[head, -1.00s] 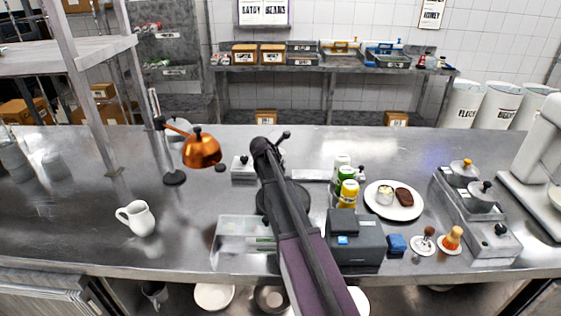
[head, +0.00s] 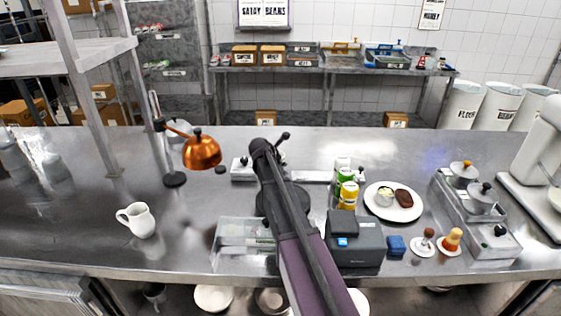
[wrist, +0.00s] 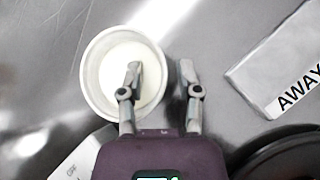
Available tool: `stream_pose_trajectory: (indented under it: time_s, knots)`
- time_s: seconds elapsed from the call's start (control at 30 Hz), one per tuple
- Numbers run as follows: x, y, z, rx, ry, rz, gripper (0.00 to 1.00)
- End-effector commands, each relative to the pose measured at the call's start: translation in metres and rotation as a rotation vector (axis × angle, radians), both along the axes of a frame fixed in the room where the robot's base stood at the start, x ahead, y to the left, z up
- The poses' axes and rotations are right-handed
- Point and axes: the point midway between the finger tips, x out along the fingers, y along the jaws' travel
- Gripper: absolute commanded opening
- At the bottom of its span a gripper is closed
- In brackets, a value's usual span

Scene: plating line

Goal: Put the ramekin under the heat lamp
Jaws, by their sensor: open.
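The ramekin (wrist: 96,75), a round whitish cup with a pale inside, stands upright on the steel counter in the wrist view. My gripper (wrist: 160,76) is open above it. One finger overlaps the ramekin's inside and the other is outside its right rim; whether either touches it I cannot tell. In the head view my arm hides the fingers and the ramekin. The copper heat lamp (head: 201,151) hangs from its stand at left of my arm, with a small dark round spot (head: 220,170) on the counter near it.
A label strip reading AWAY (wrist: 285,75) and a dark round plate (wrist: 285,155) lie near the ramekin. A white pitcher (head: 137,219) stands front left. Bottles (head: 348,195), a white food plate (head: 410,210) and a dark machine (head: 355,242) stand right of my arm.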

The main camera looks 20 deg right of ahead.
Motion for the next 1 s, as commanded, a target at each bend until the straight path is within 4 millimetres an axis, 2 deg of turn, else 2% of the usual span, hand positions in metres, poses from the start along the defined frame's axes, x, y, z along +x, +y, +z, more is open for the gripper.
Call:
stream_pose_trajectory:
  time_s: [0.7,1.0]
  knots:
    - [-0.037,0.047,0.061,-0.001,0.000,0.002,0.44]
    - [-0.048,0.061,0.077,0.000,0.000,0.000,0.44]
